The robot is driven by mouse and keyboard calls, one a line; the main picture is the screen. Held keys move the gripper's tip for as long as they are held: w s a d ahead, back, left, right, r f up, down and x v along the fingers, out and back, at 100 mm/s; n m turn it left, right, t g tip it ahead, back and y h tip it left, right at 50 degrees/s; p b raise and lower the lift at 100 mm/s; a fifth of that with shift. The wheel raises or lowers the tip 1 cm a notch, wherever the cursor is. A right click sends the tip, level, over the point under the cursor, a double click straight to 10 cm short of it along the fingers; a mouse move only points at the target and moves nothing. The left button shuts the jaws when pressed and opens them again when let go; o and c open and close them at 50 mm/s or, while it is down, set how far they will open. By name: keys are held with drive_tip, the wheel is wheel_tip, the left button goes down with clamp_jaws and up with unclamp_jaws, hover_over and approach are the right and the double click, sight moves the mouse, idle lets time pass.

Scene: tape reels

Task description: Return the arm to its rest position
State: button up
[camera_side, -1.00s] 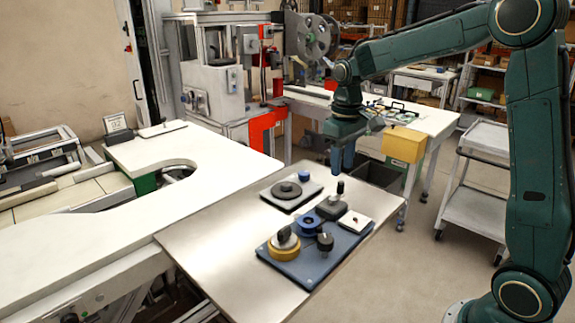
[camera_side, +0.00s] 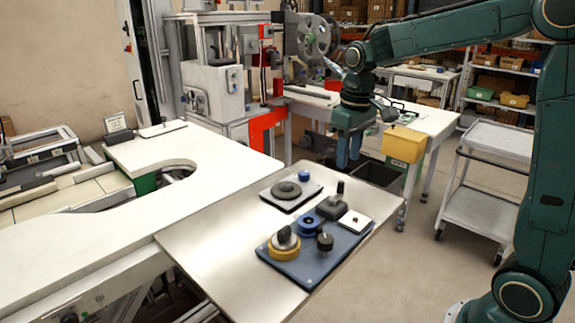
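My gripper (camera_side: 347,162) hangs fingers down, above the far right part of the metal work table (camera_side: 215,240). It is clear of the things on the table, and I see nothing held in it. Its two blue fingers show side by side with a narrow gap between them. My green arm reaches in from the right edge of the view.
A blue board (camera_side: 325,262) carries a yellow reel (camera_side: 284,250), a blue reel (camera_side: 309,225) and dark knobs. Behind it is a plate with a dark disc (camera_side: 286,190). A yellow box (camera_side: 403,146) is right of my gripper. The table's left part is bare.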

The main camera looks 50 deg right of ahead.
drive_tip(key=s+a+r+t, duration=0.1)
drive_tip(key=s+a+t, duration=0.1)
drive_tip(key=s, duration=0.8)
drive_tip(key=s+a+r+t, duration=0.1)
drive_tip(key=s+a+t, duration=0.2)
drive_tip(key=s, duration=0.6)
drive_tip(key=a, duration=0.2)
drive_tip(key=shift+s+a, duration=0.3)
drive_tip(key=shift+s, duration=0.1)
